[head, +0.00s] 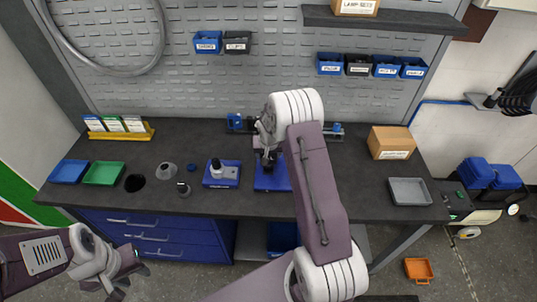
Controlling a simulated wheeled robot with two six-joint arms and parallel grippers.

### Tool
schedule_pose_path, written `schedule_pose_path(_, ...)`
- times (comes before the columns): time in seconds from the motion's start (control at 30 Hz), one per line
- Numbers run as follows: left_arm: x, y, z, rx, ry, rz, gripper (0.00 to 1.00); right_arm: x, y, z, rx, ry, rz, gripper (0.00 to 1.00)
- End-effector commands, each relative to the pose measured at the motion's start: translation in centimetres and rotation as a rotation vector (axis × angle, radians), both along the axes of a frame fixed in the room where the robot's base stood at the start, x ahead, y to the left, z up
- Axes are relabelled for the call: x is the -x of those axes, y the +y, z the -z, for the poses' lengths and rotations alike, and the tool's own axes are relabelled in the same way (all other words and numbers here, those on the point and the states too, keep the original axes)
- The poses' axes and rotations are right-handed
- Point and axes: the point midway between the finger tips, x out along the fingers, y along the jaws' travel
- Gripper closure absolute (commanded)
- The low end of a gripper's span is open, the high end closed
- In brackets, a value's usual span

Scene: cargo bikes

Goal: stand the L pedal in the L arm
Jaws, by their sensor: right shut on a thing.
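My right gripper (266,148) is over the middle of the dark workbench, pointing down and partly hidden by its own arm. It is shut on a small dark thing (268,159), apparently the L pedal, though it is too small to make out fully. Directly below is a blue holder (268,184), partly hidden by my arm. I cannot tell whether the held thing touches it. To its left stands a blue block (222,180) with a dark and pale part upright on it; I cannot read which holder bears the L arm. My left gripper (126,282) is open and empty, low in front of the bench.
A blue tray (69,171) and a green tray (104,173) lie at the left. A grey cone (167,170) and black disc (135,183) are beside them. A cardboard box (391,142) and grey tray (409,192) are at the right. A blue-ended rail stands behind my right gripper.

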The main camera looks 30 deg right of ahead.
Motion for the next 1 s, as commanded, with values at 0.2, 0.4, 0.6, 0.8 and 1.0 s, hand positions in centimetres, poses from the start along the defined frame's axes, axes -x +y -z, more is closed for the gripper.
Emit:
schedule_pose_path(0.2,0.00,0.00,0.40,0.000,0.000,0.000,0.64,-0.01,0.03,0.04,0.000,-0.001,0.000,0.86)
schedule_pose_path(0.4,0.00,0.00,0.34,0.000,0.000,0.000,0.64,0.01,0.04,-0.04,0.000,-0.001,0.000,0.86)
schedule_pose_path(0.6,0.00,0.00,0.45,0.000,0.000,0.000,0.64,0.01,0.03,0.07,0.000,-0.001,0.000,0.86)
schedule_pose_path(0.8,0.00,0.00,0.71,0.000,0.000,0.000,0.64,0.02,0.03,0.33,0.000,-0.001,0.000,0.86)
schedule_pose_path(1.0,0.00,0.00,0.96,0.000,0.000,0.000,0.64,0.01,0.03,0.54,0.000,-0.001,0.000,0.86)
